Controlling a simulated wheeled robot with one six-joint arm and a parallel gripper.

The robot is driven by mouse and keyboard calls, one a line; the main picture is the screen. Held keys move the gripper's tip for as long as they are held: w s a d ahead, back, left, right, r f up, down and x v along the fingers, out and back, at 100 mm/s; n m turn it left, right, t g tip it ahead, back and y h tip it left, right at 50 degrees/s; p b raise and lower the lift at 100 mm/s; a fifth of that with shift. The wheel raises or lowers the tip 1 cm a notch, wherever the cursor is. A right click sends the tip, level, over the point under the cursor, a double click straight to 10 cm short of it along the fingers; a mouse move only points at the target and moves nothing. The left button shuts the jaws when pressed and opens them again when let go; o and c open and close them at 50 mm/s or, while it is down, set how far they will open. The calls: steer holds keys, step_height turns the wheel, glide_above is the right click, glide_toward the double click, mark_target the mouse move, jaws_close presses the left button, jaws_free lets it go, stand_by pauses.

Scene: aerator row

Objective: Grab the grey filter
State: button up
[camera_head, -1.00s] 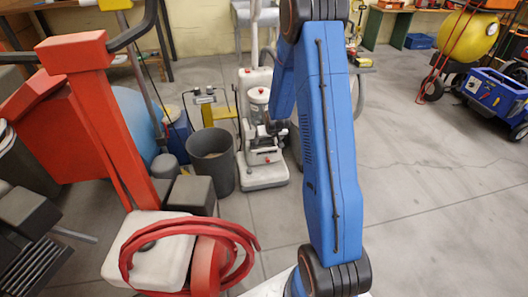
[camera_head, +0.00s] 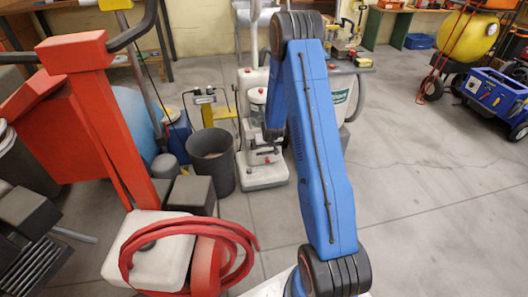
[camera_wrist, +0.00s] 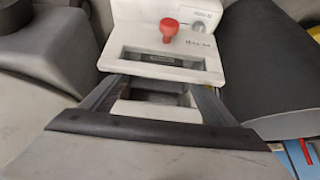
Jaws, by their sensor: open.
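My gripper (camera_wrist: 157,82) is open in the wrist view, its two grey fingers spread above a white machine (camera_wrist: 145,45) with a red knob (camera_wrist: 168,30). A small dark grey piece (camera_wrist: 160,98) shows in a recess between the fingers; I cannot tell for certain that it is the grey filter. I see no contact with it. The gripper's dark-edged palm covers the near part of the view. In the head view the white machine (camera_head: 264,172) stands on the floor, partly behind my blue arm, which hides most of the gripper.
A dark grey bin (camera_head: 213,158) stands just left of the machine and shows at right in the wrist view (camera_wrist: 280,70). A red machine (camera_head: 85,105) and coiled red hose (camera_head: 240,235) are at left.

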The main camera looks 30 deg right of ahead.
steer(key=shift+x, duration=2.35)
steer(key=c, duration=1.1)
